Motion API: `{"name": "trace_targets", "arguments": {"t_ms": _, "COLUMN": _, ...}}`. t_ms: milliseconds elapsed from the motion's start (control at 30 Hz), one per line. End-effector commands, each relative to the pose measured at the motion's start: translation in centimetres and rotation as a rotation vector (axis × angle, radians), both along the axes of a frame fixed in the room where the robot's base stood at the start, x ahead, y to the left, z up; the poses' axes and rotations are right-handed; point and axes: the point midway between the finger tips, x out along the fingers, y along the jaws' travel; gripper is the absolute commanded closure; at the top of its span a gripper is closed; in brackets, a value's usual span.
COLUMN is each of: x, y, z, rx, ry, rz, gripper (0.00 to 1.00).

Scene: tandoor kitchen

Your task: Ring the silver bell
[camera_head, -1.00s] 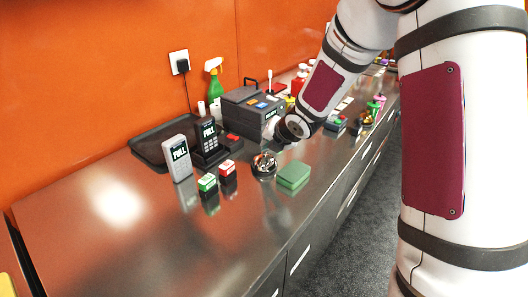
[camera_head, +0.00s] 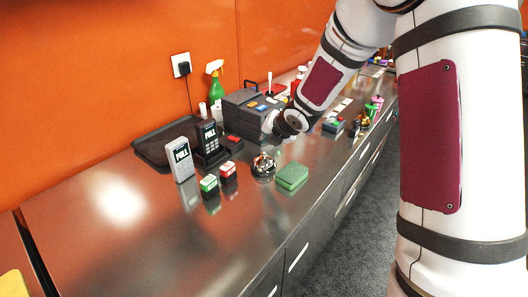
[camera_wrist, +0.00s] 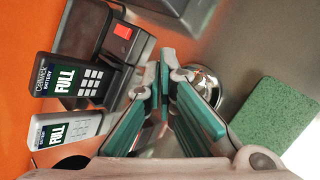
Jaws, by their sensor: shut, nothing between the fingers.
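The silver bell (camera_head: 263,166) sits on the steel counter, between a red-and-white box and a green sponge. In the wrist view the bell (camera_wrist: 205,82) shows as a shiny dome just right of my fingers, partly covered by the right finger. My gripper (camera_wrist: 165,68) has teal-padded fingers, shut with nothing between them. In the head view the end of my arm is above and beyond the bell, and the fingers are mostly hidden. I cannot tell the exact height of the fingertips over the bell; no contact shows.
The green sponge (camera_head: 292,177) lies right of the bell. The red-and-white box (camera_head: 228,170) and a green-and-white box (camera_head: 208,185) stand left. A grey battery (camera_head: 180,160) and a dark charger (camera_head: 212,150) stand behind them. A dark machine (camera_head: 245,112) stands behind. The front-left counter is clear.

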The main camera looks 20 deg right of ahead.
Motion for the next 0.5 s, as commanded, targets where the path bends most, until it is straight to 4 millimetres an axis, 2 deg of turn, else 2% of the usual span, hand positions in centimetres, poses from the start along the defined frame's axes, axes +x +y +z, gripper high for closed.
{"name": "trace_targets", "arguments": {"t_ms": 100, "x": -0.2, "y": 0.0, "z": 1.3, "rx": 0.000, "ry": 0.000, "rz": 0.000, "gripper": 1.00}}
{"name": "trace_targets", "arguments": {"t_ms": 500, "x": -0.1, "y": 0.0, "z": 3.9, "rx": 0.000, "ry": 0.000, "rz": 0.000, "gripper": 1.00}}
